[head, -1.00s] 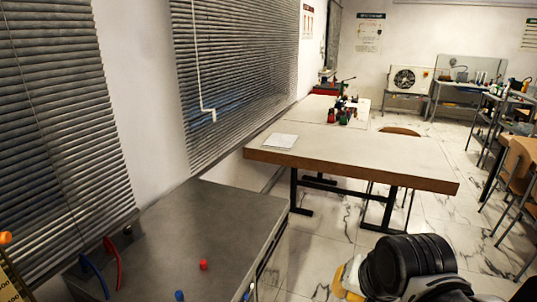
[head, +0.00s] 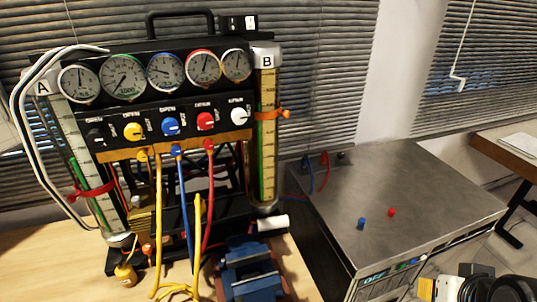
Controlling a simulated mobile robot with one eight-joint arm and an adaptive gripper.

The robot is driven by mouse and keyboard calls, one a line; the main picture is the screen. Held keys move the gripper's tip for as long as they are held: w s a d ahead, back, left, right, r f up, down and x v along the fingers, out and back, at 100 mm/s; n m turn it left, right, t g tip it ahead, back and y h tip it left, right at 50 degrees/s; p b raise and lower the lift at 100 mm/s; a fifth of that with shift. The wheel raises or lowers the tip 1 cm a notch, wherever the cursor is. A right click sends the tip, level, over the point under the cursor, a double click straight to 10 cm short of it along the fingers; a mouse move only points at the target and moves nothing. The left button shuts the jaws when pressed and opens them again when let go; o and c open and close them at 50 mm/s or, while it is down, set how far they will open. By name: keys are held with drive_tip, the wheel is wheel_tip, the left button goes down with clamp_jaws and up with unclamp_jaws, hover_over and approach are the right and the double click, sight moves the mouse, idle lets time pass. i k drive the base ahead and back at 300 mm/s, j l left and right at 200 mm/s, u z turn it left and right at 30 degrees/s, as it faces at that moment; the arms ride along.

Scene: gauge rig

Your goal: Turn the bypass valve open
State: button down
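A gauge rig (head: 163,118) stands on a wooden table, with several round dials along its top. Below the dials is a row of knobs: a black knob (head: 95,134), a yellow knob (head: 132,131), a blue knob (head: 170,126), a red knob (head: 205,121) and a white knob (head: 238,116). Their labels are too small to read surely, so I cannot tell which is the bypass valve. Yellow, blue and red hoses hang below the knobs. Part of my arm shows at the bottom right, well away from the rig; my gripper's fingers are not visible.
Scaled tubes A (head: 85,165) and B (head: 266,135) flank the rig. A blue vise-like block (head: 249,272) stands in front of it. A grey metal cabinet (head: 400,190), with an "OFF" display, stands to the right. Window blinds are behind.

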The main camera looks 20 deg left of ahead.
sight(340, 156)
drive_tip(key=u, duration=0.35)
drive_tip(key=i+l+u, duration=0.25)
drive_tip(key=i+l, duration=0.25)
drive_tip(key=i+l+u, duration=0.2)
drive_tip(key=i+l, duration=0.25)
drive_tip(key=l, duration=0.2)
